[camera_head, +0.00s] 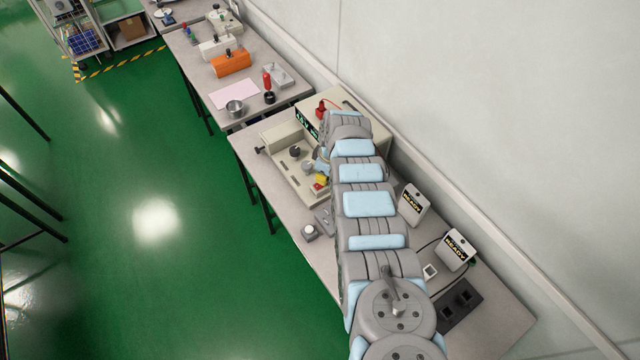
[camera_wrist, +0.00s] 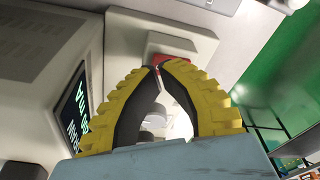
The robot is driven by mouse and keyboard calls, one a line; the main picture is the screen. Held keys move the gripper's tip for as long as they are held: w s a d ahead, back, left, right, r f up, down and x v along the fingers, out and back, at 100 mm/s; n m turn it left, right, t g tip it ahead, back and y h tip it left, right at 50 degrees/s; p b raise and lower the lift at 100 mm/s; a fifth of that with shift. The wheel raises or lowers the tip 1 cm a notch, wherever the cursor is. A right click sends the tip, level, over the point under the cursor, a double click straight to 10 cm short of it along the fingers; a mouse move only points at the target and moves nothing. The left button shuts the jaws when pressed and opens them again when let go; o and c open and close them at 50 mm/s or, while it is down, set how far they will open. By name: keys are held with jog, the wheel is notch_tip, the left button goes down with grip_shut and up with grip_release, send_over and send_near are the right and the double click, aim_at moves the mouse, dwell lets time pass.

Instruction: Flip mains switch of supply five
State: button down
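My gripper (camera_wrist: 157,68) has yellow ribbed fingers with black inner pads. In the wrist view its tips meet, with an empty gap behind them. A red switch (camera_wrist: 174,60) on a pale raised block is right at the tips; I cannot tell whether they touch it or which way it is set. A pale housing (camera_wrist: 35,60) with a lit dark display (camera_wrist: 75,110) stands at the left. In the head view my gripper (camera_head: 321,180) is low over a beige bench unit (camera_head: 285,178), partly hidden by my arm. No number five is readable.
Two white devices marked READY (camera_head: 413,204) (camera_head: 458,249) stand right of my arm. A dark socket block (camera_head: 460,305) lies near the table's right end. A small device with a round white top (camera_head: 310,231) sits at the front edge. Another bench (camera_head: 290,98) stands behind.

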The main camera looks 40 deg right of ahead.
jog(key=shift+f+b, duration=0.65)
jog(key=shift+f, duration=0.1)
dwell(0.4)
jog(key=shift+r, duration=0.1)
jog(key=shift+r+p, duration=3.15)
jog(key=shift+r, duration=0.35)
